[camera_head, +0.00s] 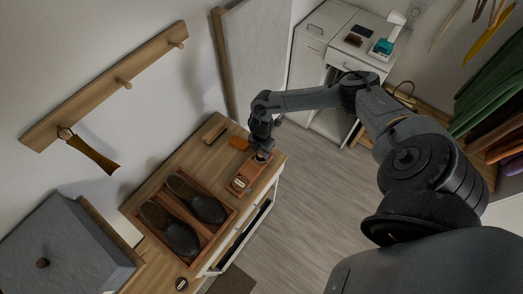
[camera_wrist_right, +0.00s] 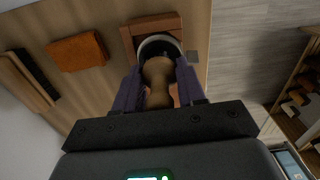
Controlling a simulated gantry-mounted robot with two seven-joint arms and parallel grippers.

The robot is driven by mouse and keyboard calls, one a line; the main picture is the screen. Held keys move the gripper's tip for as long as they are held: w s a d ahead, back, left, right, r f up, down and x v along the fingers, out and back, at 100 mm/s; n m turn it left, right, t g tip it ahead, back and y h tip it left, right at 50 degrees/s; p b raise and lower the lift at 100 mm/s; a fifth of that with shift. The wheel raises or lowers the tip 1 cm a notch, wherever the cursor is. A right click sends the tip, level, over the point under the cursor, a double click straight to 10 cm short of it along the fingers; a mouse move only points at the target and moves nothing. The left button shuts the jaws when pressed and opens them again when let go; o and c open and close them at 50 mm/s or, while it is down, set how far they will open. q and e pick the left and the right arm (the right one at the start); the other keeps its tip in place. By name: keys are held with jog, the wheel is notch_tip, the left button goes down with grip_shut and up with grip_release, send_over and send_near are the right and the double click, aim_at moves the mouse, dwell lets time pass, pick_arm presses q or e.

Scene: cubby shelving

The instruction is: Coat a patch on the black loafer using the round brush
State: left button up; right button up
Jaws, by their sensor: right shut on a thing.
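Two black loafers (camera_head: 207,207) (camera_head: 178,238) lie side by side in a wooden tray (camera_head: 203,243) on the dresser top. My right gripper (camera_head: 261,156) is beyond them, over the dresser's far right end. In the right wrist view it (camera_wrist_right: 159,75) is shut on the tan wooden handle of the round brush (camera_wrist_right: 158,92). The brush's far end is at a round, pale-rimmed dish or tin (camera_wrist_right: 158,40) in a small wooden holder (camera_wrist_right: 135,40); whether it touches is hidden. My left gripper is not in view.
An orange cloth (camera_head: 238,143) and a wooden brush with dark bristles (camera_head: 214,133) lie left of my right gripper. A small wooden box (camera_head: 239,185) sits near the front edge.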

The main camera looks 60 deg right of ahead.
jog(key=shift+f, duration=0.25)
dwell(0.7)
jog(key=shift+f+b, duration=0.2)
jog(key=shift+b, duration=0.1)
dwell(0.3)
jog(key=shift+f, duration=0.1)
dwell(0.8)
notch_tip(320, 180, up, 2)
jog(key=shift+r+p, duration=0.1)
jog(key=shift+p, duration=1.05)
notch_tip(320, 180, up, 5)
jog(key=p, duration=0.5)
